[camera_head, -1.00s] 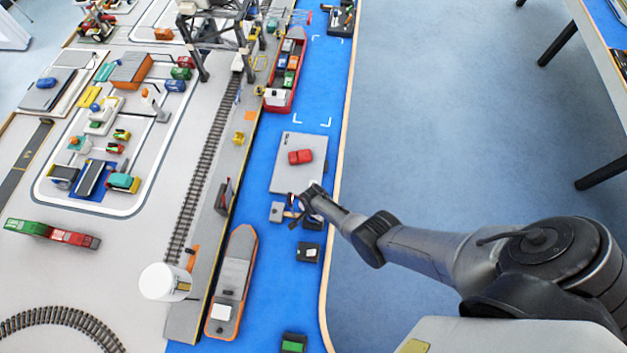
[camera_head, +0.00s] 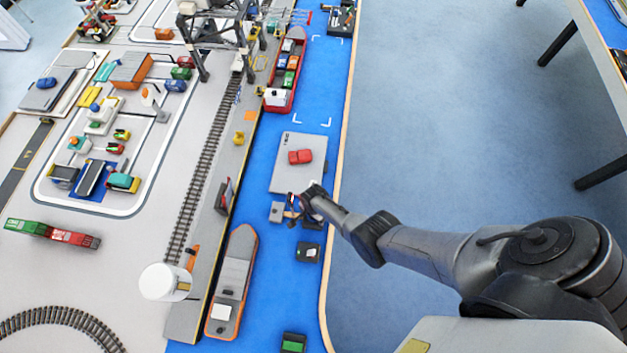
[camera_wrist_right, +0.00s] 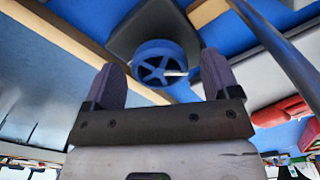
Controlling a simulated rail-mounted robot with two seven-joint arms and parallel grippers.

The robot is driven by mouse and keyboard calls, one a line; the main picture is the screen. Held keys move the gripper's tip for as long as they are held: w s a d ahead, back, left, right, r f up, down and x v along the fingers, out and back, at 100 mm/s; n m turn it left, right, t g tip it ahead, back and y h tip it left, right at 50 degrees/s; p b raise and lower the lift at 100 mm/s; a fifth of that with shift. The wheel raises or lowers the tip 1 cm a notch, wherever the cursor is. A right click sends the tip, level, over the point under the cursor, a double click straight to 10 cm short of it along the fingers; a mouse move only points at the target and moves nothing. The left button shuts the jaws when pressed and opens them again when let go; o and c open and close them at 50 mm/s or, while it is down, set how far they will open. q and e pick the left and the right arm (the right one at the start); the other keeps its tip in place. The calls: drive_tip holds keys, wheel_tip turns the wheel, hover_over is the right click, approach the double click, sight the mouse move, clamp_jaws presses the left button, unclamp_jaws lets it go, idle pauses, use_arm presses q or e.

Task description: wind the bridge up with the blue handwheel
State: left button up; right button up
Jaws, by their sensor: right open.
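The blue handwheel (camera_wrist_right: 158,62) shows in the right wrist view, a spoked wheel with a pale handle, on a dark mount. My right gripper (camera_wrist_right: 165,72) is open, with one finger on each side of the wheel in the picture. I cannot tell whether either finger touches it. In the head view my right gripper (camera_head: 297,208) is over the blue strip, and the wheel is not clearly visible there. A grey slab (camera_head: 286,178) with a red car on it lies just beyond the gripper; I cannot tell if it is the bridge. My left gripper is out of view.
A dark block (camera_head: 308,252) stands on the blue strip near the gripper. An orange and grey boat (camera_head: 232,280) lies to the left, with a white cylinder (camera_head: 165,282) further left. A red ship (camera_head: 286,72) and a gantry crane (camera_head: 222,35) are further back.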

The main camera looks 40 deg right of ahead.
drive_tip(key=shift+r, duration=0.35)
wheel_tip(320, 180, up, 6)
drive_tip(key=p, duration=0.4)
drive_tip(key=shift+f, duration=0.2)
wheel_tip(320, 180, up, 8)
drive_tip(key=p, duration=0.2)
drive_tip(key=shift+f, duration=0.25)
idle(0.4)
idle(0.5)
